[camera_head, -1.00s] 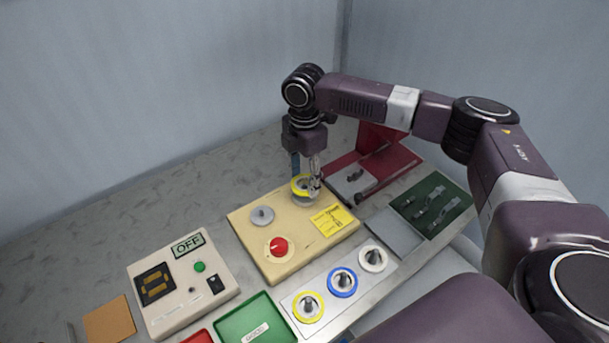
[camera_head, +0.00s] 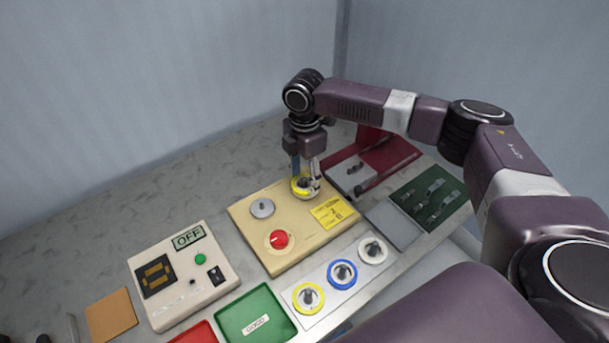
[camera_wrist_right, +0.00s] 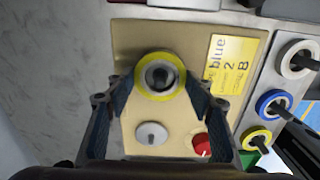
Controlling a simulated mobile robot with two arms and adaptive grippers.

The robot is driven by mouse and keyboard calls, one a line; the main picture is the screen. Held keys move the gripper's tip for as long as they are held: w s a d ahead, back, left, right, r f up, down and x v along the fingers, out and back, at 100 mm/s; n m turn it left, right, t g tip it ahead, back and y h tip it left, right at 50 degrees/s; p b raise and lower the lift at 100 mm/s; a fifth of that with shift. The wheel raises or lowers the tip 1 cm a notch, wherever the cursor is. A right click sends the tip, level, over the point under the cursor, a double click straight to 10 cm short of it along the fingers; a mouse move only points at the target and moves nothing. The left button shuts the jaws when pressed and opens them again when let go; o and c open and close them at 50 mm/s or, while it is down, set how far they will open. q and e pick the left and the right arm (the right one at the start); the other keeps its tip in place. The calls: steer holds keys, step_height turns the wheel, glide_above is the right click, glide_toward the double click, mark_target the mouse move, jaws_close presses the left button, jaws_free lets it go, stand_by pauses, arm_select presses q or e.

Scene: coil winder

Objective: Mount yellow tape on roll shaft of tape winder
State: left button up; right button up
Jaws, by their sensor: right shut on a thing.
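A yellow tape roll (camera_head: 300,190) sits at the far end of the beige winder panel (camera_head: 262,212). In the right wrist view the yellow tape (camera_wrist_right: 179,92) is a yellow ring around a pale core, with a dark round post end in its middle. My right gripper (camera_head: 306,188) points down there, its two fingers on opposite sides of the roll, shut on it. The roll appears to be around the shaft; whether it rests fully on the panel is hidden. My left gripper is not in view.
The panel has a grey disc (camera_head: 262,208), a red knob (camera_head: 279,240) and a yellow note (camera_head: 334,212). A rack holds yellow (camera_head: 308,298), blue (camera_head: 342,275) and white (camera_head: 373,251) rolls. A control box (camera_head: 205,262) reading OFF stands left, a red stand (camera_head: 392,158) behind right.

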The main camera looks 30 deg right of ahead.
steer(key=o, duration=1.1)
steer(key=shift+r, duration=0.2)
step_height(320, 180, up, 12)
steer(key=shift+f, duration=0.25)
